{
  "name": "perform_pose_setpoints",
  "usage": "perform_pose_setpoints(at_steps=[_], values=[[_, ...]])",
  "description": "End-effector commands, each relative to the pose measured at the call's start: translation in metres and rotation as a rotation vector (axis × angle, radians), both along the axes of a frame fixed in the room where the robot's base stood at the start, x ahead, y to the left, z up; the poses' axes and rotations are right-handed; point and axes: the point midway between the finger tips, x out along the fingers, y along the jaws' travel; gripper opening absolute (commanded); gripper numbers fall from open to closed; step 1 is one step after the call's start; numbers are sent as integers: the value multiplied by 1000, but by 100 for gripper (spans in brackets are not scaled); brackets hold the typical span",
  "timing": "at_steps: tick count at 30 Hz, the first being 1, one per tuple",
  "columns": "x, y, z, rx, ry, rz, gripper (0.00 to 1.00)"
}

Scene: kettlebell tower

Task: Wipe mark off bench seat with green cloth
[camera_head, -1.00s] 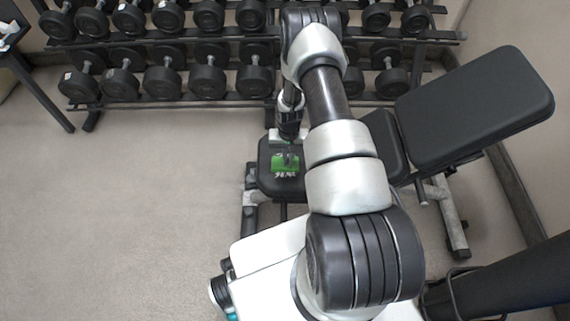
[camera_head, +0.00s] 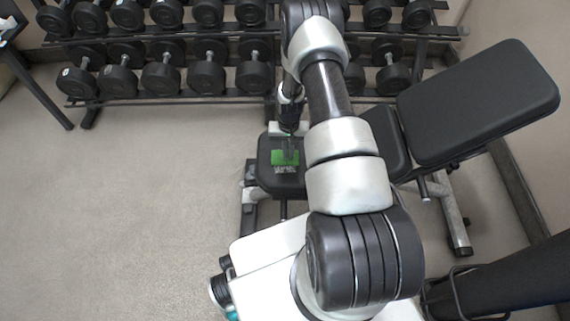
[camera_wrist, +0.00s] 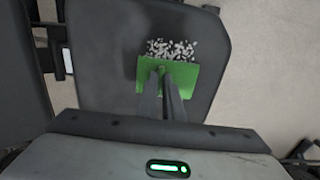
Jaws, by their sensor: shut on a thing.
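The green cloth (camera_head: 281,157) is at the bench seat, held in my gripper (camera_head: 289,150). In the wrist view my gripper (camera_wrist: 163,82) is shut on the middle of the green cloth (camera_wrist: 184,76), which looks flat against the seat or just above it; I cannot tell which. The mark (camera_wrist: 171,48), a patch of whitish-grey speckles on the dark bench seat (camera_wrist: 105,50), shows along the cloth's far edge. In the head view the mark (camera_head: 285,170) shows just below the cloth on the seat (camera_head: 266,181). Part of the mark may be hidden under the cloth.
The tilted backrest (camera_head: 480,102) rises to the right of the seat. A dumbbell rack (camera_head: 180,98) with several dumbbells stands behind the bench. A dark table (camera_head: 38,88) is at the far left. The floor (camera_head: 130,210) on the left is clear.

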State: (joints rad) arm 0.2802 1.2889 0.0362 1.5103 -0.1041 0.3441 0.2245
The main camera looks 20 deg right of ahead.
Motion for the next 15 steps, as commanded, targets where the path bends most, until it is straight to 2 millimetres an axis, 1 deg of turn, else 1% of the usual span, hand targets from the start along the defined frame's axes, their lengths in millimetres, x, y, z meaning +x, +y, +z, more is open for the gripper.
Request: perform_pose_setpoints(at_steps=[1, 5, 15], values=[[4, -2, -4, -1, -2, -1, 0], [10, -4, -1, -1, -2, 0, 0], [9, -4, 1, 0, 0, 1, 0]])
